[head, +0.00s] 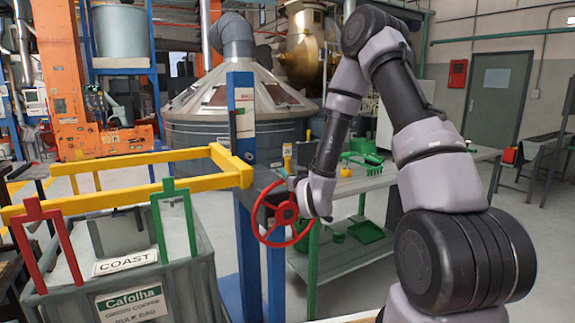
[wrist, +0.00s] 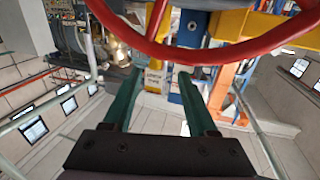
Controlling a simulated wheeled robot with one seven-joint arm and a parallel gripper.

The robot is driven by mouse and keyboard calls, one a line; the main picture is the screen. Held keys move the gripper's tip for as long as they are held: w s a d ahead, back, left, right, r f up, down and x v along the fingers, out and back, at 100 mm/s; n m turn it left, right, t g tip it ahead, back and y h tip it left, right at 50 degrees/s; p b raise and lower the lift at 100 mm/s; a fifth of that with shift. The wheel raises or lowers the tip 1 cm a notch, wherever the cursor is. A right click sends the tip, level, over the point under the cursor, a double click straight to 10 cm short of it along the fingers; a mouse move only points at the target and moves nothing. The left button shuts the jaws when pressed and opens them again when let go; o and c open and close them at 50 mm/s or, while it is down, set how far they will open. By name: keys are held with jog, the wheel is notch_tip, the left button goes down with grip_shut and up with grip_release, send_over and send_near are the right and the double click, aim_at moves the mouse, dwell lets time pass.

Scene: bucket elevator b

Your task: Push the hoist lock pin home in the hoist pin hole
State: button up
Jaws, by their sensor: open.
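My gripper (wrist: 160,78) is open in the wrist view, its two green fingers apart with nothing clamped between them. A yellow piece with a white label (wrist: 155,72) shows beyond the gap; I cannot tell how far off it is. In the head view a small upright yellow piece (head: 287,151) stands by the blue post, just above my wrist; it may be the hoist lock pin, but I cannot be sure. The red handwheel (head: 264,232) is beside my wrist, and its rim (wrist: 165,52) crosses in front of the fingertips.
The blue post (head: 243,130) carries a yellow rail frame (head: 130,199) reaching left over a grey bulk bag (head: 185,265). A green-legged bench (head: 370,180) with green trays is behind my arm. The handwheel rim is close to my fingers. Open floor lies at the right.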

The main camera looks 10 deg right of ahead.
aim_at(288, 163)
jog(key=w, duration=0.7)
jog(key=shift+w+d+r, duration=0.2)
jog(key=shift+w, duration=0.1)
grip_shut()
